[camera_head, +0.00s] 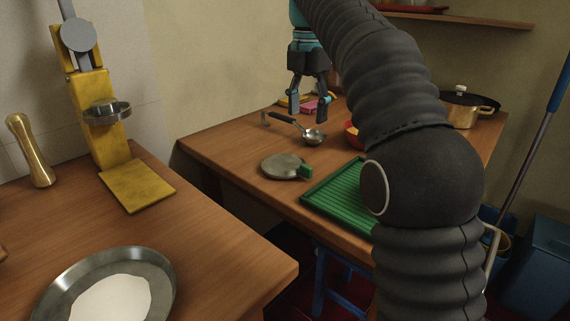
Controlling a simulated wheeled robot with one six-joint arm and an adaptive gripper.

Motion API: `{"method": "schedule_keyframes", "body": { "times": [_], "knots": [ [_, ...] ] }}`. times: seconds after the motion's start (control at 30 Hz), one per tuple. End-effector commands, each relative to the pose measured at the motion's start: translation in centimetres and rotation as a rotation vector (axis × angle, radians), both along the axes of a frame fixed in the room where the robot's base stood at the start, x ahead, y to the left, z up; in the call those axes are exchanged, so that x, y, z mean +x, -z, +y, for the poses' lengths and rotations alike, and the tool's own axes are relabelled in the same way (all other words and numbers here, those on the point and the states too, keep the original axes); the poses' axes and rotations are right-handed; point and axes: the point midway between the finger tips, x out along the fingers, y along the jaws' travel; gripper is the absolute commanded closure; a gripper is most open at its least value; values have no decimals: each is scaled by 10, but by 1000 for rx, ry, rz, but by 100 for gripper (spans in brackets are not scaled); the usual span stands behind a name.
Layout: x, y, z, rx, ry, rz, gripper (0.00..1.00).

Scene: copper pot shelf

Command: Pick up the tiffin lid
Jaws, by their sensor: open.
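A flat, round grey disc (284,166) with a small green block at its right edge lies on the back wooden table, near its front edge. It looks like the tiffin lid, but I cannot be sure. My gripper (308,112) points down above the back part of that table, farther back than the disc and a little to its right. Its fingers are apart and nothing shows between them. My dark arm hides part of the table's right side.
A ladle (313,136) lies behind the disc and a green ribbed tray (330,196) to its right. A pink item (310,106) and a brass pot (462,113) stand farther back. The front table holds a yellow press (136,185) and a pan (160,270).

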Motion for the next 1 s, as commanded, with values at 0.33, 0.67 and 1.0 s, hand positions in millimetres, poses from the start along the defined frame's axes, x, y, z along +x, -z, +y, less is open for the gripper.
{"method": "schedule_keyframes", "body": {
  "times": [0.33, 0.67, 1.0],
  "knots": [
    [0, 63, -3, 0, 7, 1, 39],
    [-2, 87, -1, 0, 5, 0, 39],
    [-4, 125, 0, 0, 4, -1, 39]
  ]
}}
